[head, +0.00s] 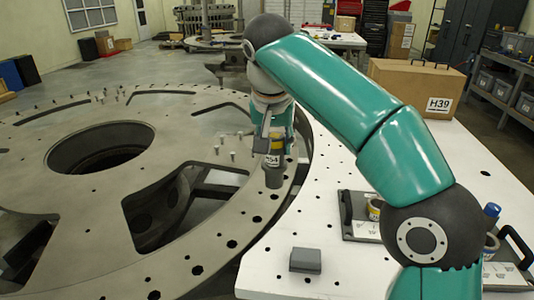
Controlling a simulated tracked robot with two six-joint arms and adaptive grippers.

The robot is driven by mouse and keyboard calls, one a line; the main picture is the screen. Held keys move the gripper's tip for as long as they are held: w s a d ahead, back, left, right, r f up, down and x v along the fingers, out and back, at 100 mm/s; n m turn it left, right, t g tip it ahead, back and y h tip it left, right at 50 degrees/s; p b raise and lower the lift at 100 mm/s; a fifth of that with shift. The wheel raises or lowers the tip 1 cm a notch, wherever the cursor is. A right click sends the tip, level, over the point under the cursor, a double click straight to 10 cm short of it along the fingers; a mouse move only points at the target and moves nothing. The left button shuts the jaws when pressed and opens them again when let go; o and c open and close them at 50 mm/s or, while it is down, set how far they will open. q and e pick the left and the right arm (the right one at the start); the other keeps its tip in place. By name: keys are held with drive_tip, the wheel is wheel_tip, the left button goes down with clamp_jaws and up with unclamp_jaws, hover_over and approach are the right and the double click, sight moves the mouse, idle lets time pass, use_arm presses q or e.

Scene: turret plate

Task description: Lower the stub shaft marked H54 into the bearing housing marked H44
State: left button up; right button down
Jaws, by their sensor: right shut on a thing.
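My right gripper (270,135) is seen from behind its green arm and is shut on the stub shaft marked H54 (273,172). The shaft is a dark grey cylinder with a pale label, and it hangs upright below the fingers. It shows in front of the right rim of the turret plate (75,200); its height above the plate is hard to tell. I cannot make out a housing marked H44; no such label is readable. My left gripper is not in view.
The plate has a large round hole, wide cut-outs and several upright pins. A white table (340,262) at right bears a small grey block (306,260), dark trays (355,215) with parts, and a brown case marked H39 (415,88). My right arm covers part of the table.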

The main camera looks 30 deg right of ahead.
drive_tip(key=d+f+m+g+h+p, duration=0.1)
drive_tip(key=d+f+m+p, duration=0.2)
drive_tip(key=d, duration=0.9)
drive_tip(key=d+f+m+g+h+p, duration=0.1)
drive_tip(key=d+f+m+g, duration=0.3)
drive_tip(key=d, duration=0.8)
drive_tip(key=s+d+f+m+t+p, duration=0.1)
drive_tip(key=s+d+f+m+t, duration=0.15)
drive_tip(key=s+d, duration=0.45)
drive_tip(key=a+f+b+x, duration=0.1)
drive_tip(key=a+b+x, duration=0.1)
drive_tip(key=b+x, duration=0.7)
drive_tip(key=shift+w+d+f+g, duration=0.3)
drive_tip(key=shift+w+f+g, duration=0.1)
drive_tip(key=shift+f, duration=0.6)
drive_tip(key=c, duration=0.7)
unclamp_jaws()
drive_tip(key=shift+o, duration=0.5)
